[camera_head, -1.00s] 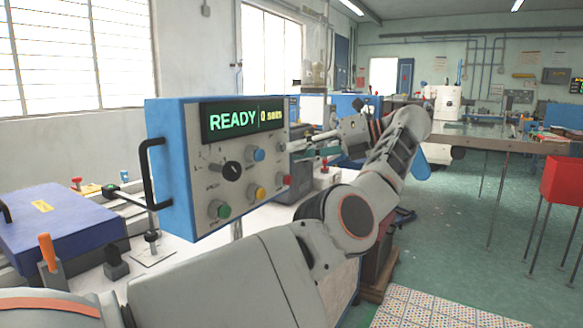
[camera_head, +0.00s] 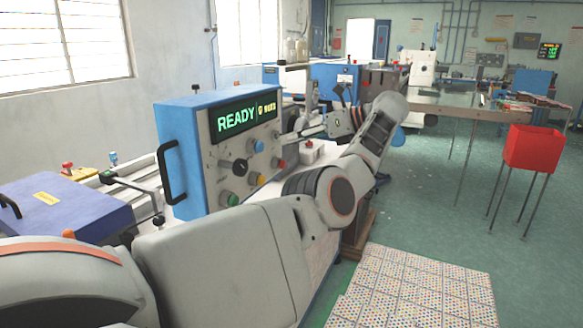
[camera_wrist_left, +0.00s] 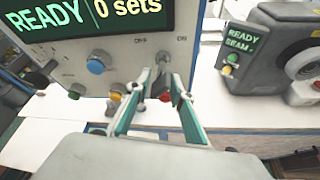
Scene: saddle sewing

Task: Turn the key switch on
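The control box (camera_head: 180,140) has a blue side, a grey face and a lit display reading READY and 0 sets. In the left wrist view, the small metallic key switch (camera_wrist_left: 163,58) sits at the upper right of the button area on the panel face (camera_wrist_left: 120,50). My left gripper (camera_wrist_left: 160,78) has its two fingertips apart, on either side of the key switch and close to the panel; I cannot tell whether they touch it. In the head view, my left gripper (camera_head: 299,134) is at the panel's right edge, small and partly hidden. My right gripper is not in view.
A black knob (camera_head: 240,166), a blue button (camera_head: 258,146) and several other coloured buttons share the panel. A machine with a READY SEAM display (camera_wrist_left: 240,47) stands to the right. A purple case (camera_head: 70,208) lies at left. A red bin (camera_head: 532,150) stands on the right.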

